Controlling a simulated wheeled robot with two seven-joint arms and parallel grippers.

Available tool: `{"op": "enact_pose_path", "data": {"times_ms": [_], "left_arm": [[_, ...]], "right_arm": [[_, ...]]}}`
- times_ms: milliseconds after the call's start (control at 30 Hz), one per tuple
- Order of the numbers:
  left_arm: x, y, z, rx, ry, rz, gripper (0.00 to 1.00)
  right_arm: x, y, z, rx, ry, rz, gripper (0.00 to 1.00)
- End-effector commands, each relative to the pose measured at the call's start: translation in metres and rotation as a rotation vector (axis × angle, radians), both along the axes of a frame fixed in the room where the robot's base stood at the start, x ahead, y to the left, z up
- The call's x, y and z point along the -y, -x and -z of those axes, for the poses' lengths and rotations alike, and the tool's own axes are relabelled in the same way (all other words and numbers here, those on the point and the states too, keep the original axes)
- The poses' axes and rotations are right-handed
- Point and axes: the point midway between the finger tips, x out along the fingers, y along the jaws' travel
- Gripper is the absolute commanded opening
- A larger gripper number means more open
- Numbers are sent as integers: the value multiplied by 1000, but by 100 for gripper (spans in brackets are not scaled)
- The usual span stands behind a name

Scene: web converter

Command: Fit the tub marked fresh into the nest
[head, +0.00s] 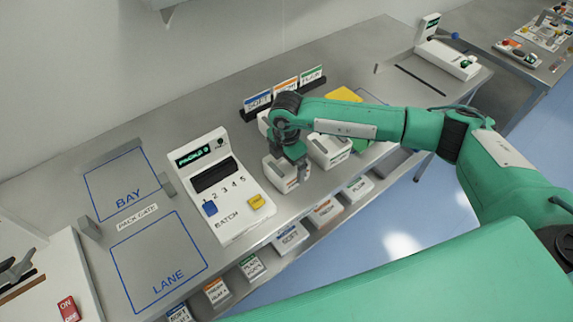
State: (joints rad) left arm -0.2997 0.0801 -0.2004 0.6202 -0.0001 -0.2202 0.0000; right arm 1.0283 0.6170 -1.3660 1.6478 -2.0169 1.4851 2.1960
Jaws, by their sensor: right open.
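My right gripper (294,160) comes in from the right and points down over the bench. It is open, with its fingers at a white tub (277,175) with a small orange mark on its front. Whether the fingers straddle this tub or only touch it I cannot tell. The word on the tub is too small to read. Another white tub (330,152) with a green mark stands just to its right. Part of another white body shows behind the wrist. I cannot make out a nest for certain. My left gripper is out of view.
A white batch console (236,222) stands left of the gripper. Blue, orange and green cards (285,90) stand behind it. A yellow block (345,94) lies behind my forearm. Labelled bins (325,210) line the front edge. The outlined BAY (118,180) and LANE (160,262) areas are clear.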

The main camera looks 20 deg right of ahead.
Motion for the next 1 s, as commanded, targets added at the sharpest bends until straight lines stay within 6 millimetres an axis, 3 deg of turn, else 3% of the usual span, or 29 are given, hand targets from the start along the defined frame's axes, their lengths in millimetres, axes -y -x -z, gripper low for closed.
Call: {"op": "enact_pose_path", "data": {"times_ms": [133, 367, 400, 567, 1000], "left_arm": [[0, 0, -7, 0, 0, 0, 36], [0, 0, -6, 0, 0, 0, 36], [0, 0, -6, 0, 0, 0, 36], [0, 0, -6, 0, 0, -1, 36], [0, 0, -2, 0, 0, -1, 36]], "right_arm": [[0, 1, 14, -2, 0, 0, 100], [0, 1, 18, -1, -1, 0, 100], [0, 1, 18, -1, -1, 0, 98], [0, 1, 18, -1, -1, 0, 67], [-1, 0, 9, -1, -2, 0, 67]]}}
